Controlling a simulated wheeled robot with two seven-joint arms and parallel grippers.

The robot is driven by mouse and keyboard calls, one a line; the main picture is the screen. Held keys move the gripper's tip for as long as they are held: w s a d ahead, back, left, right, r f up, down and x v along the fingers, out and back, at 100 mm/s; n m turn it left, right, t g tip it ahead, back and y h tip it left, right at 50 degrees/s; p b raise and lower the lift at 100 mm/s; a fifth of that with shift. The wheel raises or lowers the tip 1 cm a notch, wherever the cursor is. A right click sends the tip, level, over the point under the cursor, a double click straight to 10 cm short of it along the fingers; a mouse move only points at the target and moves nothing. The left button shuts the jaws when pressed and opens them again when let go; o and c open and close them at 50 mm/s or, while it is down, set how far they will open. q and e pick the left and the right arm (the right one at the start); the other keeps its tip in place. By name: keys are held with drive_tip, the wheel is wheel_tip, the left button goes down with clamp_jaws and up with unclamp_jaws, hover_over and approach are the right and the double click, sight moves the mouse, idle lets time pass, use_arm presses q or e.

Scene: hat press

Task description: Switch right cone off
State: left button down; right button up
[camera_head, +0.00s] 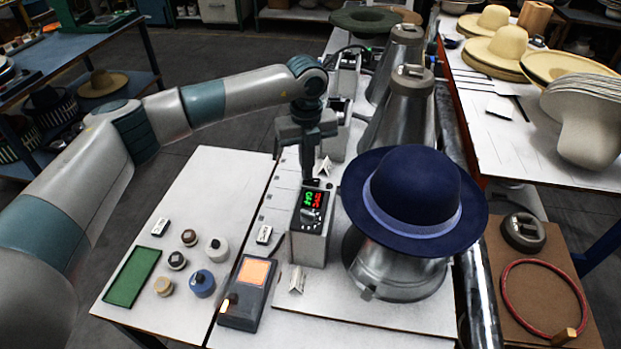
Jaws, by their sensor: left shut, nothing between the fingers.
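The nearest metal cone (395,275) stands right of centre with a navy felt hat (412,190) over its top. Beside it on the left is a control box (309,235) with a lit red and green display and a knob (308,215) on its face. The display is too small to read surely. My left gripper (308,182) points down, shut and empty, just above the back of this box, close to the display. I cannot tell whether it touches. Two bare cones (400,110) stand farther back, with other control boxes (340,125) beside them. My right gripper is out of view.
A handheld-size device with an orange screen (248,290) lies at the front. Several small knobs and jars (202,283) and a green pad (132,276) lie on the left white table (205,185). A red ring (515,325) lies front right.

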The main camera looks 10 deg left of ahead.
use_arm(q)
wheel_tip(320, 180, up, 6)
drive_tip(key=p, duration=0.1)
drive_tip(key=shift+p, duration=0.4)
drive_tip(key=shift+r, duration=0.15)
idle(0.6)
